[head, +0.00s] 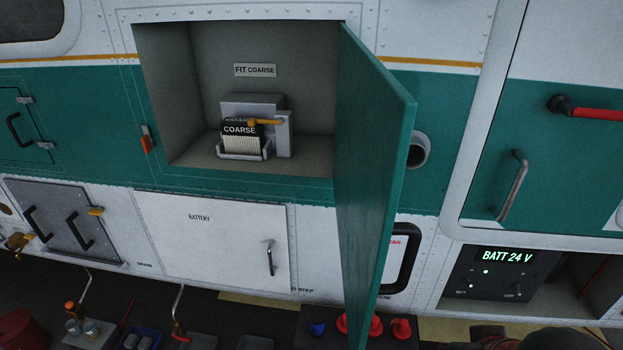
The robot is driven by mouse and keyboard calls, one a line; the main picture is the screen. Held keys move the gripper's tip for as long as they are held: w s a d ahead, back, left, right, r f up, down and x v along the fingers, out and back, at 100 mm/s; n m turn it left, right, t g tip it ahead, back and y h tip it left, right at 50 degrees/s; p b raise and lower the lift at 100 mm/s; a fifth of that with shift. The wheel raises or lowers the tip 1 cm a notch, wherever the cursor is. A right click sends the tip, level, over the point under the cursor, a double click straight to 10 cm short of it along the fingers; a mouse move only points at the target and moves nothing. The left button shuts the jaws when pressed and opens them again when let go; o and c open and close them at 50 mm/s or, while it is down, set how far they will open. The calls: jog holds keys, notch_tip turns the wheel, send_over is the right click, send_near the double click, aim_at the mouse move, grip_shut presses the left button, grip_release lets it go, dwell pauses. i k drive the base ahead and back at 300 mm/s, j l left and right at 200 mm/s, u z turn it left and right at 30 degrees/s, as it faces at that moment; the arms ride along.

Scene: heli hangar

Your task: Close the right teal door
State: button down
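A teal door (372,170) stands wide open in the head view. It is hinged at the right edge of an open compartment (200,60) and sticks out toward me, seen nearly edge-on. Its lower end reaches down in front of the white lower panels. Inside the compartment are a "COARSE" filter (240,143) in a grey holder with a yellow lever (266,122), and a "FIT COARSE" label (255,70). My gripper's fingers do not show in this view.
Right of the door are a round port (418,150), a large white-and-teal door with a grey handle (513,186), and a "BATT 24 V" panel (500,270). Below are a closed battery hatch (215,245) and red cones (401,329). A dark shape, unclear, lies at the bottom right edge.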

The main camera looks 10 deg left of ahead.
aim_at(375, 116)
jog(key=l+u, duration=0.3)
jog(key=u, duration=0.2)
jog(key=i+l+u, duration=0.1)
jog(key=l+u, duration=0.2)
jog(key=u, duration=0.15)
jog(key=l+u, duration=0.3)
jog(key=u, duration=0.2)
